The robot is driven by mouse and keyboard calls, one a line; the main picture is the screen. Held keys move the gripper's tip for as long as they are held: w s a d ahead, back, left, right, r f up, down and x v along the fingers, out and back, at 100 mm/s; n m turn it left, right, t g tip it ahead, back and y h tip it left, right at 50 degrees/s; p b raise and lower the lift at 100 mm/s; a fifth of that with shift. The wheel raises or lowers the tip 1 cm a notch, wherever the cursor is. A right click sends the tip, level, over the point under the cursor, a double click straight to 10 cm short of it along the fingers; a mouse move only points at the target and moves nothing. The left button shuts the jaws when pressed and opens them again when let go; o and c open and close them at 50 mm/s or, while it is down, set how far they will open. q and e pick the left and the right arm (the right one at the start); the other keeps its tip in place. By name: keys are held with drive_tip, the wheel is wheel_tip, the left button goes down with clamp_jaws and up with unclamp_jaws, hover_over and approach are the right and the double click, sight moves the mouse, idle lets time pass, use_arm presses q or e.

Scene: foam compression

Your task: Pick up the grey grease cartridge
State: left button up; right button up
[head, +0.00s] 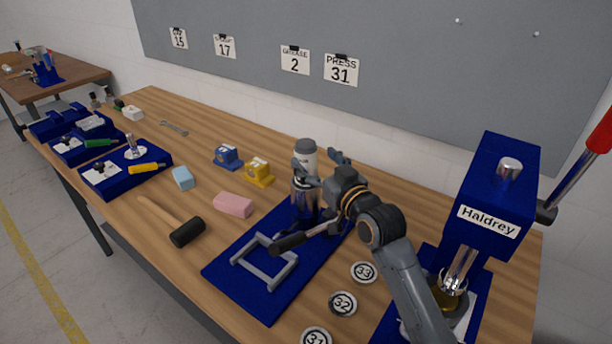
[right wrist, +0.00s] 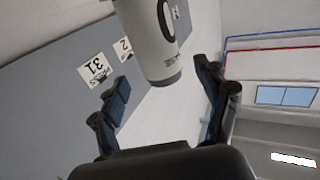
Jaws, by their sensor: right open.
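The grey grease cartridge (head: 305,155), pale with a darker grey cap, stands upright at the back of the blue mat, just above a shiny metal cylinder (head: 303,198). Whether it sits in the cylinder or behind it I cannot tell. My right gripper (head: 321,164) is open beside the cartridge, partly covering its lower part. My left gripper is not in view.
The blue mat (head: 245,300) also bears a grey frame (head: 262,275) and a black-gripped handle (head: 290,243). The blue press (head: 497,185) stands right of my arm. Numbered discs (head: 343,303) lie in front.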

sight(311, 155)
drive_tip(key=x, duration=0.1)
drive_tip(key=p+x, duration=0.1)
drive_tip(key=x, duration=0.1)
drive_tip(key=shift+w+a+r, duration=0.2)
drive_tip(key=shift+r, duration=0.1)
drive_tip(key=shift+w+a+f, duration=0.1)
drive_tip(key=shift+w+a, duration=0.1)
drive_tip(key=shift+w, duration=0.3)
drive_tip(key=c, duration=1.4)
